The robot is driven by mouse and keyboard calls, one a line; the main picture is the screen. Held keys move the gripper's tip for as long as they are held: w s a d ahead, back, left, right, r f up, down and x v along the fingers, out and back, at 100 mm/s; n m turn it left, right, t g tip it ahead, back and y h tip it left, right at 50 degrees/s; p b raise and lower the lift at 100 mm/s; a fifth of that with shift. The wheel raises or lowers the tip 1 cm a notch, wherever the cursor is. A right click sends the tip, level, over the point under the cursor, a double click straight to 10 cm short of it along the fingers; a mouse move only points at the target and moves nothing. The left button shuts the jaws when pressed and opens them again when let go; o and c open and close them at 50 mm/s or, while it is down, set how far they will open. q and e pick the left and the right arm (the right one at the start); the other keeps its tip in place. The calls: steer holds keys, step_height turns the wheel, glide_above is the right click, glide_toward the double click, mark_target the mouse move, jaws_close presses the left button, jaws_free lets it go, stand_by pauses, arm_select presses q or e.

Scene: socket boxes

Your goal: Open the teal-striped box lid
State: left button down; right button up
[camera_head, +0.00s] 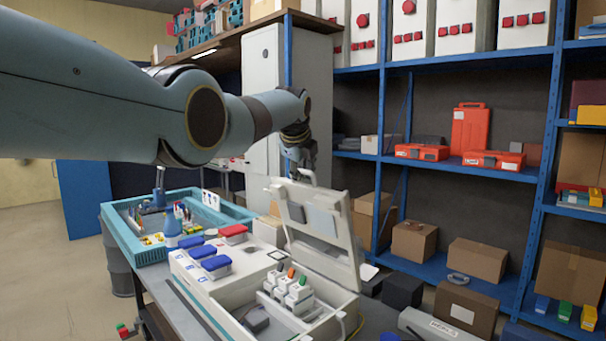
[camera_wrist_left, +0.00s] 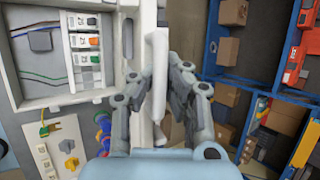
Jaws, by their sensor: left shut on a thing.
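A white socket box (camera_head: 205,285) stands on the grey table in the head view, with a row of blue and red socket covers on top. Its white lid (camera_head: 345,262) stands raised and tilted at the back right, with the compartment below uncovered. My left gripper (camera_head: 300,167) is at the lid's upper edge, partly hidden by my arm. In the left wrist view my left gripper (camera_wrist_left: 158,82) is shut on the lid (camera_wrist_left: 156,62), seen edge-on between the fingers. My right gripper is out of view.
Breakers (camera_head: 290,288) and wiring sit in the open compartment. A teal tray (camera_head: 130,249) with tools and bottles is at the left. Blue shelves (camera_head: 455,271) with cardboard boxes and red cases stand behind. A black box (camera_head: 402,290) is right of the lid.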

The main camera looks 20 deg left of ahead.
arm_select(q)
steer(key=c, duration=1.3)
jaws_free()
steer(key=shift+s+a+r, duration=0.1)
steer(key=shift+a+r, duration=0.1)
steer(key=shift+c, duration=0.2)
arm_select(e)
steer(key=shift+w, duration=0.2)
arm_select(q)
steer(key=shift+f, duration=0.1)
steer(key=shift+d, duration=0.1)
steer(key=shift+s+d+r, duration=0.1)
steer(key=shift+s+r, duration=0.2)
steer(key=shift+r, duration=0.3)
steer(key=v, duration=1)
steer(key=shift+s+r, duration=0.2)
steer(key=shift+s, duration=0.05)
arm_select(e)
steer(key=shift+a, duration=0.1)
